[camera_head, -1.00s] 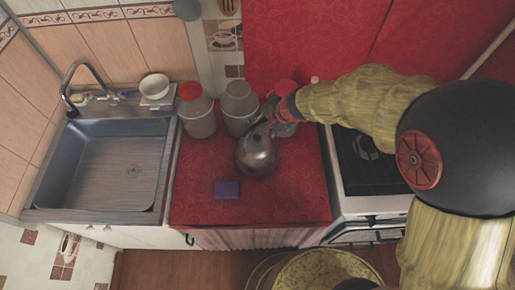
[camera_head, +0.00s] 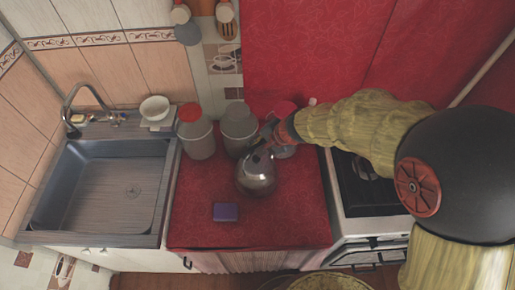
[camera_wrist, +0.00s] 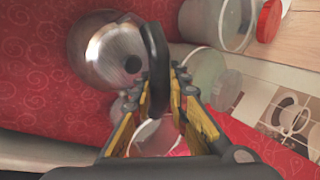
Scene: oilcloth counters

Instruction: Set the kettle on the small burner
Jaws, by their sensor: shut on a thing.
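The kettle (camera_head: 257,176) is a round, shiny metal pot with a dark handle. It is over the red counter, in front of the jars; I cannot tell whether its base touches the cloth. My gripper (camera_head: 270,137) is shut on the kettle's handle from the upper right. In the wrist view the dark handle (camera_wrist: 155,62) runs between the yellow-padded fingers (camera_wrist: 160,100), with the kettle body (camera_wrist: 112,55) to its left. The stove (camera_head: 372,190) stands right of the counter. One burner (camera_head: 364,167) shows partly under my arm; the others are hidden, so I cannot compare sizes.
Two jars, one red-lidded (camera_head: 196,137) and one grey-lidded (camera_head: 239,131), stand behind the kettle. A purple box (camera_head: 226,212) lies in front. The sink (camera_head: 105,195) is at left. Bare red counter (camera_head: 300,215) lies at front right.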

